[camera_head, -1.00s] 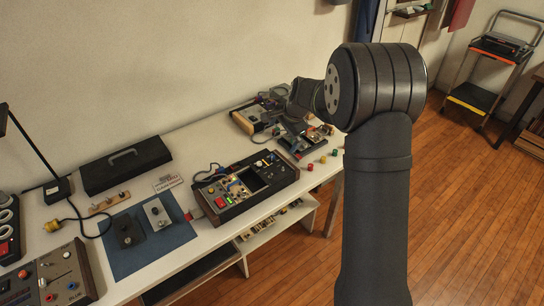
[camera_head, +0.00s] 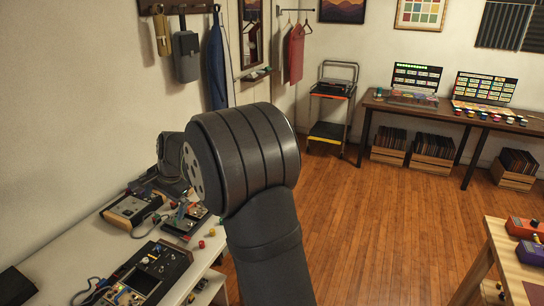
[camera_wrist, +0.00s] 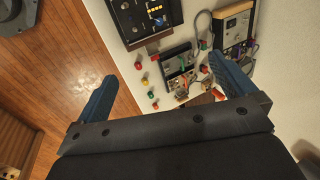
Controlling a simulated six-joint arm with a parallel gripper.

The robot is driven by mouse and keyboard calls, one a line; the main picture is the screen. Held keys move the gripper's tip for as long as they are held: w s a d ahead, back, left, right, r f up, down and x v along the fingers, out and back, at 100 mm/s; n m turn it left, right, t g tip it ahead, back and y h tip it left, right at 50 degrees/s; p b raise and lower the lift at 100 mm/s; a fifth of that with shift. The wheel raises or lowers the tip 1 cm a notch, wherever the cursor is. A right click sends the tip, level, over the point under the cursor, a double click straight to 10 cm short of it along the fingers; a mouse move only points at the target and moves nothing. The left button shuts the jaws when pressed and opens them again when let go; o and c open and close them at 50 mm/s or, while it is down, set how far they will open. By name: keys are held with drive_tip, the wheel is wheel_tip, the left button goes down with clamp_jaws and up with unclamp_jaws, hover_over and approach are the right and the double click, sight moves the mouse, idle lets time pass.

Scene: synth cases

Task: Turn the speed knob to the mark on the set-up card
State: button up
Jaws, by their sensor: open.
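My gripper (camera_wrist: 163,69) is open in the wrist view, its two blue fingers wide apart with nothing between them in grip. It points over the white bench, above a small open device with coloured wires (camera_wrist: 178,62). A dark control box with several knobs and lit yellow parts (camera_wrist: 143,17) is at the top of the wrist view. This box also shows at the lower left of the head view (camera_head: 150,272), cut by the frame's bottom edge. I cannot tell which knob is the speed knob. No set-up card can be made out now. My arm hides the gripper in the head view.
Several small red, yellow and green caps (camera_wrist: 151,95) lie loose on the white bench (camera_head: 75,258).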

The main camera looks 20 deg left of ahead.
sight(159, 247)
drive_tip(key=shift+c, duration=0.2)
drive_tip(key=c, duration=1.4)
drive_tip(key=shift+a+f, duration=0.1)
drive_tip(key=shift+c, duration=0.7)
drive_tip(key=w+a+f+n+g+h, duration=0.1)
drive_tip(key=w+a+f+n+g, duration=0.2)
drive_tip(key=n, duration=1.1)
drive_tip(key=w+a+f+n, duration=0.2)
drive_tip(key=f+n, duration=0.2)
drive_tip(key=n, duration=0.9)
drive_tip(key=x, duration=1.6)
drive_tip(key=shift+s+d+f, duration=0.1)
drive_tip(key=shift+d+f, duration=0.15)
drive_tip(key=shift+f, duration=0.2)
